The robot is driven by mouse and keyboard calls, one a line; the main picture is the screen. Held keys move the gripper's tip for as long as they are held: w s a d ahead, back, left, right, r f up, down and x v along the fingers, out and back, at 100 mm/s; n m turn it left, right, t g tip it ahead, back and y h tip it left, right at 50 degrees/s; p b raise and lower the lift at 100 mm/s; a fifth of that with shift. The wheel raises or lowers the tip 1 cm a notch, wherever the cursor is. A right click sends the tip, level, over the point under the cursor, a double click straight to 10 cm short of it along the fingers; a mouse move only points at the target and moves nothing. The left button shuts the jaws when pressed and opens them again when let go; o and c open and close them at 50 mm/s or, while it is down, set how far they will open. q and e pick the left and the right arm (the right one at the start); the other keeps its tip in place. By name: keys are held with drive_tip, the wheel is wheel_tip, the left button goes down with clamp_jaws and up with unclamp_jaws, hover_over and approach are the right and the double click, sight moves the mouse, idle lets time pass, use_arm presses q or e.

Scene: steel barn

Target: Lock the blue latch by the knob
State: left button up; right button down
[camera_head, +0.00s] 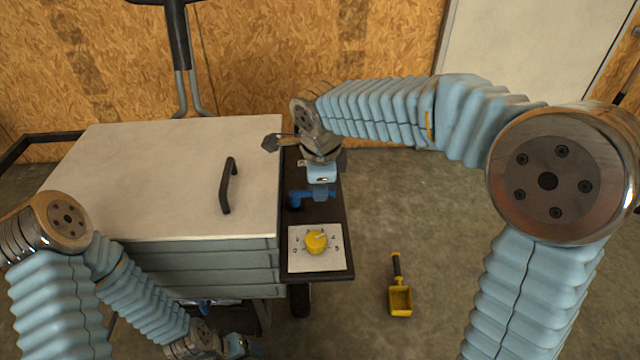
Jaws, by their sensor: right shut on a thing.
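The blue latch (298,197) sits on the dark side shelf of the cart, behind the white dial panel. My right gripper (320,186) points down at the right part of the latch and is shut on it; the wrist and gripper body hide most of the grip and the latch's exact position. A yellow knob (316,241) stands on the white numbered panel (301,262), in front of the latch and apart from the gripper. My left gripper (236,346) is low at the bottom edge, in front of the cart and away from the latch; its fingers are unclear.
The cart's white lid (150,170) with a black handle (228,186) lies left of the latch. The dark shelf (333,225) has a narrow free strip. A yellow scoop (400,298) lies on the open concrete floor to the right. A wooden wall stands behind.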

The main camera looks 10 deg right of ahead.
idle(0.4)
drive_tip(key=c, duration=1.4)
unclamp_jaws()
drive_tip(key=s+r, duration=0.1)
drive_tip(key=r, duration=0.3)
drive_tip(key=s+r+p, duration=0.1)
drive_tip(key=r, duration=0.8)
drive_tip(key=shift+s+a+r, duration=0.2)
drive_tip(key=shift+s+r, duration=0.1)
drive_tip(key=shift+s, duration=0.1)
